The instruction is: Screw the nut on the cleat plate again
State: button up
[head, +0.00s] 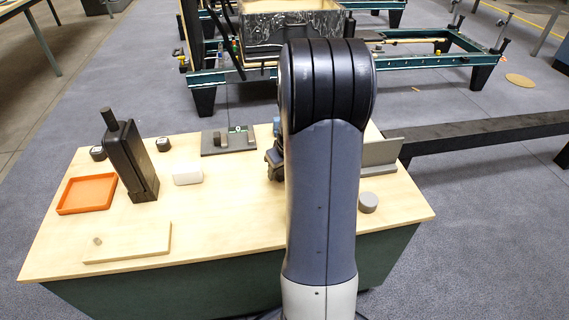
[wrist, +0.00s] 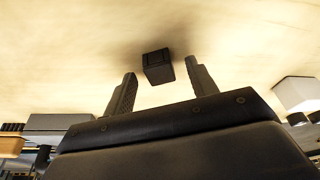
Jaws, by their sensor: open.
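The dark grey plate (head: 238,150) lies at the back of the table in the head view; it looks like the cleat plate. A short brownish-grey block (head: 218,139) and small bright metal fittings stand on it. My gripper (head: 273,162) is mostly hidden behind my arm there, just right of the plate. In the wrist view my gripper (wrist: 162,92) is open, its two fingers apart. A small dark block (wrist: 157,67) shows between and beyond the fingertips, against the pale wood. It may be the nut; I cannot tell, nor whether the fingers touch it.
An orange tray (head: 87,194), a black upright holder (head: 131,160), a white block (head: 187,176) and a wooden board with a peg (head: 128,243) occupy the left of the table (head: 225,222). A grey bracket (head: 381,153) and grey cylinder (head: 368,202) stand right. The front middle is clear.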

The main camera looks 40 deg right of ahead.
jog(key=shift+w+f, duration=0.15)
jog(key=shift+f, duration=0.25)
jog(key=c, duration=1)
jog(key=shift+r+p, duration=2.5)
jog(key=shift+r, duration=1.05)
jog(key=shift+c, duration=0.2)
